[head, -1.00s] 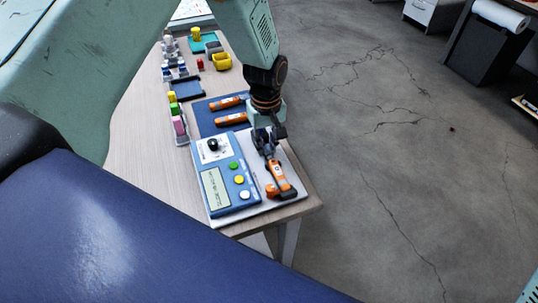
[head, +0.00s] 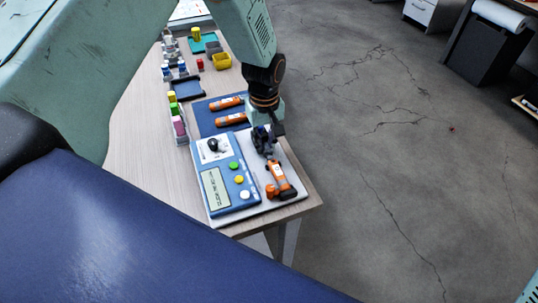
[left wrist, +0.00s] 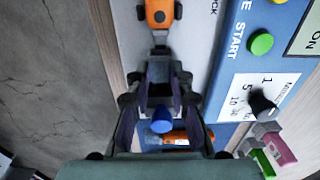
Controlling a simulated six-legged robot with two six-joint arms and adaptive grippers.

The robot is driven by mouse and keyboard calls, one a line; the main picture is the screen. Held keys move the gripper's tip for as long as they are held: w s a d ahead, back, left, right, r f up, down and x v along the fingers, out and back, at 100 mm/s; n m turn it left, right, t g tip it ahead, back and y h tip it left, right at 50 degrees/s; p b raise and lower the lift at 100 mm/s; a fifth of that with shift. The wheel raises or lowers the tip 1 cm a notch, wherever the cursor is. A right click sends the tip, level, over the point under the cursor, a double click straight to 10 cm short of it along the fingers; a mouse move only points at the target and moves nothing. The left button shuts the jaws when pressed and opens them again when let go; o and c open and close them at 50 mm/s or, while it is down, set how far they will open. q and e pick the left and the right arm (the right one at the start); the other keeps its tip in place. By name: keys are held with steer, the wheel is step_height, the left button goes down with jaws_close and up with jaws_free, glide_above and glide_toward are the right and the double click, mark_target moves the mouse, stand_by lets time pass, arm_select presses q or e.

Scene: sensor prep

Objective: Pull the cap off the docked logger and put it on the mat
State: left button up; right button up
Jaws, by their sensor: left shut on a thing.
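The orange docked logger (head: 279,178) lies in the dark dock at the front right of the light board. In the left wrist view the logger (left wrist: 160,14) shows a bare grey tip facing my gripper. My left gripper (head: 263,142) is just beyond that tip and apart from it. Its fingers are shut on a small blue cap (left wrist: 161,121), seen between them in the left wrist view; in the head view the fingers largely hide it. A dark blue mat (head: 206,127) with two orange loggers lies behind the board. My right gripper is not in view.
A blue instrument (head: 228,188) with a knob, a screen and coloured buttons stands left of the dock. Coloured blocks (head: 178,125), a dark tray (head: 187,89) and a yellow bin (head: 221,62) stand farther back. The table's right edge is close to the gripper.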

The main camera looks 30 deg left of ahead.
mark_target(265, 145)
arm_select(q)
steer(key=shift+r, duration=0.15)
steer(key=shift+r+p, duration=2.65)
steer(key=shift+s+f, duration=0.1)
